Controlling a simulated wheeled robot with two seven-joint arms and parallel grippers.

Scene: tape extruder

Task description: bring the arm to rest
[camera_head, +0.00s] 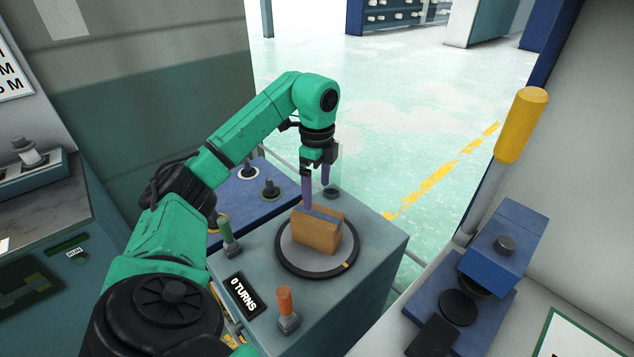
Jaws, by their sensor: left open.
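My left arm, green with black joints, comes in from the left and bends over a grey machine box (366,262). My left gripper (316,188) points down with its two purple fingers apart, over a tan block (316,234). The block sits on a round grey turntable (300,262) with a dark rim. One finger overlaps the block's top in the picture; whether it touches cannot be told. A display on the box reads "0 TURNS" (244,296). My right gripper is not in view.
An orange-topped lever (286,302) and a green-topped lever (227,232) stand on the box. A blue panel with knobs (247,205) lies behind. At right stands a blue press (505,245) with a yellow-handled lever (521,122). Open floor lies beyond.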

